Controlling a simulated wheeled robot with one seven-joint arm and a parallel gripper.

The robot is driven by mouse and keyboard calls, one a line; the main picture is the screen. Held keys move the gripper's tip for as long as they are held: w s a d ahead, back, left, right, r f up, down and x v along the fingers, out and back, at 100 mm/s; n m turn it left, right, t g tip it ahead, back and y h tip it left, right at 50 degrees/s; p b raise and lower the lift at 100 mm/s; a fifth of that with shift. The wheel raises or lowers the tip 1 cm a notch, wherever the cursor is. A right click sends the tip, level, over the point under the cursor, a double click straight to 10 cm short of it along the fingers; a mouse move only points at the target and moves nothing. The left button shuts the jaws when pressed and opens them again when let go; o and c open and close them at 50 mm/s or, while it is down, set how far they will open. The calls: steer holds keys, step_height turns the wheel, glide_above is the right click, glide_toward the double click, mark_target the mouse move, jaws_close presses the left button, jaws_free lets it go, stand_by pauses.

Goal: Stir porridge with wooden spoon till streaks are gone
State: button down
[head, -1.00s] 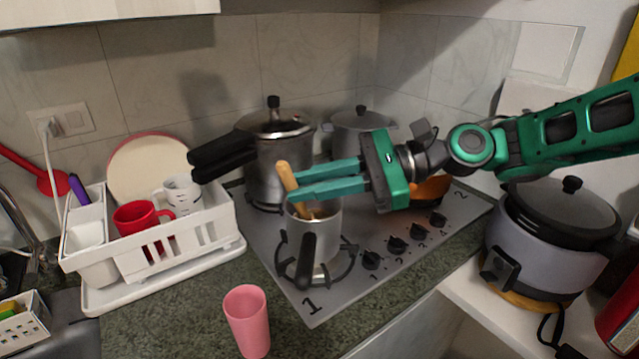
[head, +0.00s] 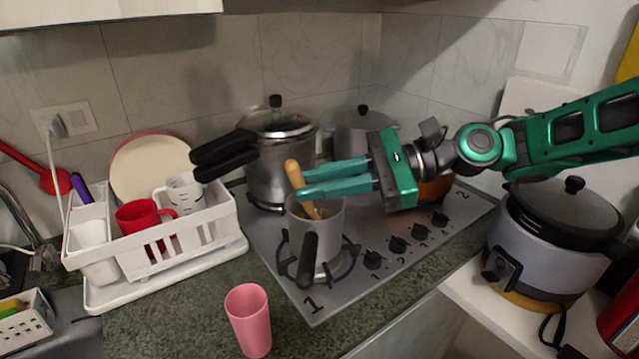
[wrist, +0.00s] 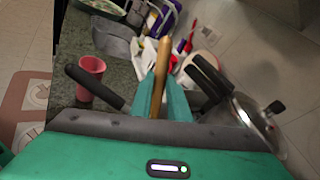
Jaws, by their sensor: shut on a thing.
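The wooden spoon (head: 294,175) stands tilted in a small metal saucepan (head: 328,233), its handle sticking up above the rim. My gripper (head: 303,183) reaches in from the right, its teal fingers level just above the pan and shut on the spoon's handle. In the wrist view the spoon (wrist: 162,62) rises between the two fingertips. The saucepan sits on the front left burner with its black handle towards the front. The porridge inside, and any streaks in it, cannot be made out.
A pressure cooker (head: 270,165) with black handles stands close behind the saucepan, and a lidded pot (head: 358,138) beside it. A white dish rack (head: 200,238) is at the left. A pink cup (head: 249,322) stands at the front counter. A rice cooker (head: 535,245) is at the right.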

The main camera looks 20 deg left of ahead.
steer(key=shift+r, duration=0.1)
steer(key=s+r, duration=0.5)
steer(key=r, duration=0.5)
steer(key=shift+a+r, duration=0.15)
steer(key=shift+a, duration=0.3)
stand_by(0.4)
steer(key=shift+r, duration=2.5)
steer(key=shift+w, duration=0.1)
